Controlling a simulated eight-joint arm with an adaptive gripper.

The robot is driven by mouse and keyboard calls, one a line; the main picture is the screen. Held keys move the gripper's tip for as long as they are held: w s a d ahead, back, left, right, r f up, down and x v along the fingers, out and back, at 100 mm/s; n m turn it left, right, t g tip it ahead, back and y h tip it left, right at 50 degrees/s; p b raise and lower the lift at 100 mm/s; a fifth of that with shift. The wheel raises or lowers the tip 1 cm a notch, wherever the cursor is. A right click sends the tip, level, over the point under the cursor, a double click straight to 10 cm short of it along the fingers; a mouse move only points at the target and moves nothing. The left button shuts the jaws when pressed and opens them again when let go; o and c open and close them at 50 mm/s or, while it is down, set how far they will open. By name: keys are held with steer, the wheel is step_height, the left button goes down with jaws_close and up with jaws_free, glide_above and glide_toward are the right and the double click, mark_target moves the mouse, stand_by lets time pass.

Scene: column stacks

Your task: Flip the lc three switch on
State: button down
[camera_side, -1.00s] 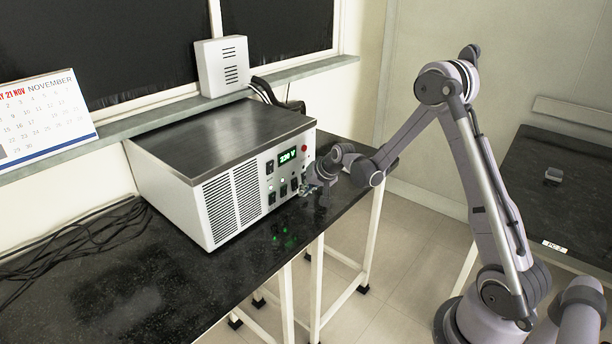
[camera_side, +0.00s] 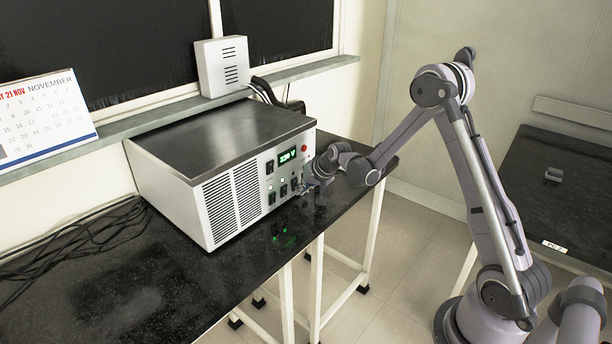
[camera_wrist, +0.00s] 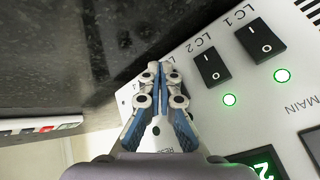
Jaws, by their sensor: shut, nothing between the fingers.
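The white power unit (camera_side: 232,190) stands on the black bench with its switch panel (camera_wrist: 202,100) facing right. The LC1 switch (camera_wrist: 259,40) and LC2 switch (camera_wrist: 211,67) are black rockers, each with a lit green lamp beside it. The LC3 switch is hidden behind my fingers in the wrist view; only part of its label shows. My gripper (camera_wrist: 161,72) is shut and empty, its fingertips together over the panel beside LC2. In the side view my gripper (camera_side: 304,188) is at the panel's right end. I cannot tell whether the tips touch a switch.
The lit green display (camera_side: 287,156) and the MAIN switch (camera_side: 269,167) are on the same panel. Black cables (camera_side: 70,235) lie on the bench at left. The bench top (camera_side: 150,290) in front is clear. A calendar (camera_side: 42,118) stands on the ledge.

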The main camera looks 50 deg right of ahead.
steer(key=shift+w, duration=0.15)
stand_by(0.5)
steer(key=shift+s+r, duration=0.1)
steer(key=shift+s, duration=0.65)
steer(key=shift+s, duration=0.15)
steer(key=shift+s+r, duration=0.15)
steer(key=shift+s, duration=1.05)
steer(key=shift+s+r, duration=0.15)
steer(key=shift+s, duration=1)
